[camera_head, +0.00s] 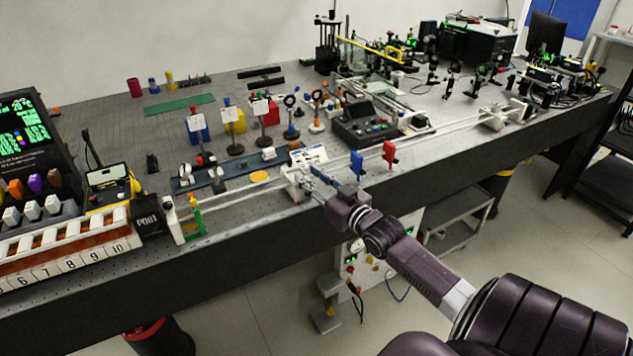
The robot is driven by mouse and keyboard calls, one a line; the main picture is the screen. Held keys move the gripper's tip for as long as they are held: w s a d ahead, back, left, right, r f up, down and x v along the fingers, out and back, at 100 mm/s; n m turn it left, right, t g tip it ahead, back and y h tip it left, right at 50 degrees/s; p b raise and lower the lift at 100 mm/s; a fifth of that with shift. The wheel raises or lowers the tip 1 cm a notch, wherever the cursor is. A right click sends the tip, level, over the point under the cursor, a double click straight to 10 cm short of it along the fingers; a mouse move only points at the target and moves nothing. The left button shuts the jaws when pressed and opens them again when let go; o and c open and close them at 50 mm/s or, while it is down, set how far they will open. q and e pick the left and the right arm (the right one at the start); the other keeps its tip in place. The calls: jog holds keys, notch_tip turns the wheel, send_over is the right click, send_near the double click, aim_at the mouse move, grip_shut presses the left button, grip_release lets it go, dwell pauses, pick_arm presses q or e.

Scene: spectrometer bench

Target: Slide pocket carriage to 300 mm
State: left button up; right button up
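A long pale rail (235,196) runs along the front of the bench, from an end block at the left to another end piece (505,115) at the right. A small cream block that looks like the pocket carriage (292,180) sits on the rail left of its middle. My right gripper (314,184) reaches in from the lower right, with its fingers at the carriage's right side. The fingers are small and overlap the carriage, so their opening and any contact are unclear. The scale marks are too small to read. My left gripper is out of view.
A blue flag (356,164) and a red flag (389,153) stand by the rail, right of the gripper. A green bracket (191,218) is at the left end. A yellow disc (259,177) and a dark control box (366,124) lie behind the rail.

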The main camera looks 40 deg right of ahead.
jog(key=shift+s, duration=1.35)
jog(key=shift+a, duration=0.1)
